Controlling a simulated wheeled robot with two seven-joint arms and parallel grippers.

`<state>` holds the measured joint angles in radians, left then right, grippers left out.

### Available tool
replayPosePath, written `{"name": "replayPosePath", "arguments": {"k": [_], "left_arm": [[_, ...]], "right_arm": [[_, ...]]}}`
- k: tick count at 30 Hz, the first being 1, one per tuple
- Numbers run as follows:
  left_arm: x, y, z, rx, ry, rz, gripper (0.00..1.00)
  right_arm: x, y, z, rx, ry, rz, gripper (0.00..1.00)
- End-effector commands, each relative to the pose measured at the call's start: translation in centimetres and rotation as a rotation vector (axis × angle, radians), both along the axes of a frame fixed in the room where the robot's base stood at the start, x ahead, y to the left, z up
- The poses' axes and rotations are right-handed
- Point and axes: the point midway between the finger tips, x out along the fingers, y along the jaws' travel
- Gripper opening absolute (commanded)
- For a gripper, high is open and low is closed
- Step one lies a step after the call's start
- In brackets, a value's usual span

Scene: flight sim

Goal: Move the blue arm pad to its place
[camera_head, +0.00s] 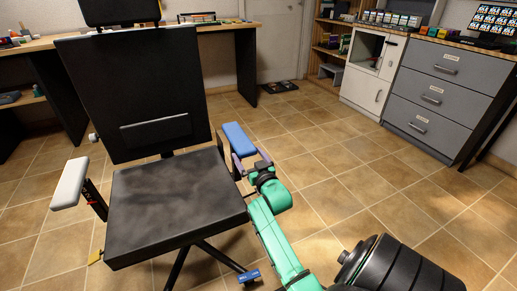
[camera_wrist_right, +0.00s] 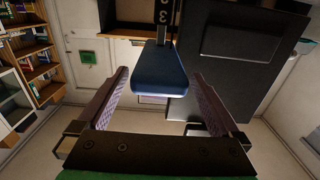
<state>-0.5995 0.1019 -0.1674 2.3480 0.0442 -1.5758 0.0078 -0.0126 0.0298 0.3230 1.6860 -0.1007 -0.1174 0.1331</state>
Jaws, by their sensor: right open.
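The blue arm pad (camera_head: 240,139) is at the right side of the black office chair (camera_head: 180,190), at armrest height. In the right wrist view the pad (camera_wrist_right: 160,72) lies between the fingertips, with visible gaps on both sides. A dark post with white figures (camera_wrist_right: 165,14) meets the pad there; whether they are fastened cannot be told. My right gripper (camera_head: 251,160) is open, its purple fingers at the pad's near end, holding nothing. A white arm pad (camera_head: 70,183) sits on the chair's left post. My left gripper is out of view.
Grey drawers (camera_head: 445,92) and a white cabinet (camera_head: 365,88) stand at right. The tiled floor (camera_head: 345,165) between is clear.

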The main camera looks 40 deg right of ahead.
Motion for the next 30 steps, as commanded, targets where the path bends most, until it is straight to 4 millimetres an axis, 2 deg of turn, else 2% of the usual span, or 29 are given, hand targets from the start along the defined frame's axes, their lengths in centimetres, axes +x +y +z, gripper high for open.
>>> {"name": "replayPosePath", "arguments": {"k": [12,15,19,30], "left_arm": [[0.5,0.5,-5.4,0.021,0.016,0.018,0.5],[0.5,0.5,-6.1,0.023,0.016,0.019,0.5],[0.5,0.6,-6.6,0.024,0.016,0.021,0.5],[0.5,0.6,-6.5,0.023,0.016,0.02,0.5]], "right_arm": [[-9.3,3.2,0.0,0.003,0.009,-0.001,1.0],[-10.6,3.7,-0.1,0.001,0.007,-0.001,1.0],[-11.2,3.9,-0.1,0.002,0.006,-0.001,1.0],[-11.1,3.8,-0.1,0.002,0.005,0.0,1.0]]}}
